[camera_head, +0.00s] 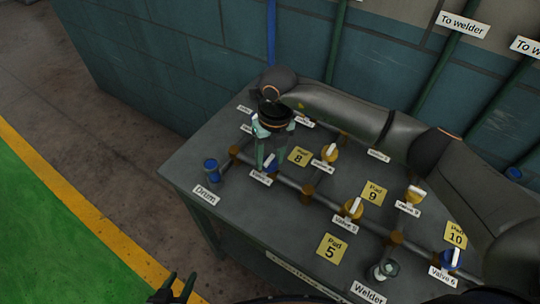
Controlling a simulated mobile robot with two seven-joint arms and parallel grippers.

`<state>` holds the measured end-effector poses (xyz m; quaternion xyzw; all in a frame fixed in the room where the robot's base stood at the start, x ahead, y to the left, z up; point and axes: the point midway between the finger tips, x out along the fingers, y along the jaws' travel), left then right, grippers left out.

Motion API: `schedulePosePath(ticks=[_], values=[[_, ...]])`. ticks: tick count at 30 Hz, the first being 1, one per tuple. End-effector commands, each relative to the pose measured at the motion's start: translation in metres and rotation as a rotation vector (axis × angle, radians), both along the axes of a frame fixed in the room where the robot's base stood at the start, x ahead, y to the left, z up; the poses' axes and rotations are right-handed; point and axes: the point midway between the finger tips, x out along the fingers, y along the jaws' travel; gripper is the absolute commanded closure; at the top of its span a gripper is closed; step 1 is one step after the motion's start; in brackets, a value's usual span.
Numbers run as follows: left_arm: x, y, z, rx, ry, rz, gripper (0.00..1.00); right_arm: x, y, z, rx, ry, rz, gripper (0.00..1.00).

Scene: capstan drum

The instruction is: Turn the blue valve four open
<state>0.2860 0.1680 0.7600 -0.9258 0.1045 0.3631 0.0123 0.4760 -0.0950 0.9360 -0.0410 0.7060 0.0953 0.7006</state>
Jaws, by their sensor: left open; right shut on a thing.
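The blue valve four (271,166) sits at the left end of the front pipe on the grey bench, above a small white label too small to read surely. My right gripper (266,158) reaches down over it from the back and is shut on it. The fingers hide most of the valve and its handle, so I cannot tell the handle's angle. My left gripper (176,289) is open and empty at the bottom edge, off the bench's front left side.
Blue valve 6 (451,258) is front right. A blue drum fitting (211,169) is at left, a welder fitting (384,269) in front. The floor left is clear.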

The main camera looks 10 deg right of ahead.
Motion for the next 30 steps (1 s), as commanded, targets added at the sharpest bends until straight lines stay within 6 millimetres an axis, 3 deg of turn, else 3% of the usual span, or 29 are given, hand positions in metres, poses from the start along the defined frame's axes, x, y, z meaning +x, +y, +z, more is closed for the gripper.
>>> schedulePosePath(ticks=[1,8,20,30], values=[[0.000,0.000,0.000,0.000,0.000,0.000,0.50,0.000,0.000,0.000,0.000,-0.001,-0.001,0.73],[0.000,0.000,0.000,0.000,-0.001,0.000,0.50,0.000,-0.001,0.001,0.000,-0.001,-0.001,0.99],[0.001,0.000,-0.009,0.000,-0.001,0.000,0.50,0.001,-0.001,-0.001,0.001,-0.003,0.062,1.00],[0.001,0.000,-0.037,0.000,-0.001,0.000,0.50,0.002,-0.001,-0.003,-0.001,-0.004,0.316,1.00]])
